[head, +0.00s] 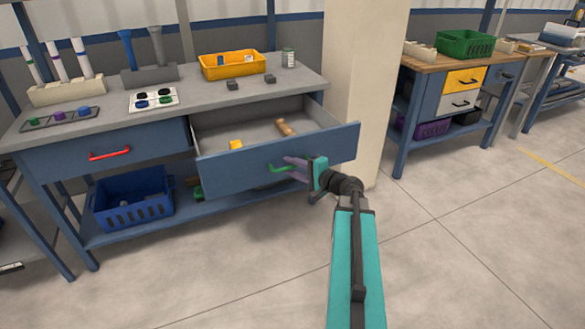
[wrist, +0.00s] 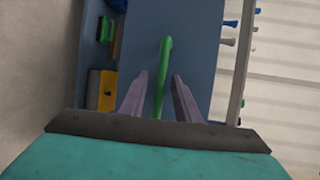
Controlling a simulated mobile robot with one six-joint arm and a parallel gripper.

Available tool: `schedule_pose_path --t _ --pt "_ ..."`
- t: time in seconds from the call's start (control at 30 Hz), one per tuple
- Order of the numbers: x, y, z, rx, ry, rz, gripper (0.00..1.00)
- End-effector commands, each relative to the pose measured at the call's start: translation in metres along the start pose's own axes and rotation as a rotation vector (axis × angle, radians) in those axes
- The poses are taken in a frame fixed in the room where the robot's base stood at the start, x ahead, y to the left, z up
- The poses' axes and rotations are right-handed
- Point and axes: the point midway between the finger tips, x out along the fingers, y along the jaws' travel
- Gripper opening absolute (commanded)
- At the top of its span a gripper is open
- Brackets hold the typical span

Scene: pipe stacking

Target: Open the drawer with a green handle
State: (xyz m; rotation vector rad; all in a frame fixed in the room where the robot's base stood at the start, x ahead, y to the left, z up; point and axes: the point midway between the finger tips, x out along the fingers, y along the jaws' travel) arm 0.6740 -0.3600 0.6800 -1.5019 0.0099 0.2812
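The drawer (head: 332,146) with the green handle (head: 278,169) stands pulled well out of the workbench in the head view. Inside it lie a yellow block (head: 236,145) and a tan wooden piece (head: 285,128). My gripper (head: 290,164) is at the drawer front, at the handle. In the wrist view the green handle (wrist: 164,60) runs between the two purple fingers of my gripper (wrist: 161,75). Gaps show on both sides of the handle, so the fingers are open around it. The handle's lower end is hidden by my gripper's body.
A closed drawer with a red handle (head: 110,154) is to the left. A blue crate (head: 133,198) sits on the shelf below. A pale pillar (head: 365,90) stands just right of the workbench. The floor (head: 450,240) in front is clear.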

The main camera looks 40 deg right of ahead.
Motion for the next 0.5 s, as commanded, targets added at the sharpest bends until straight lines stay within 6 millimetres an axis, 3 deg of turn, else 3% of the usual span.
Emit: schedule_pose_path --t 0.27,0.5 --pt "-0.009 0.000 -0.001 0.000 0.003 0.000 0.29" --pt "-0.038 0.000 -0.001 0.000 0.005 0.000 0.29"
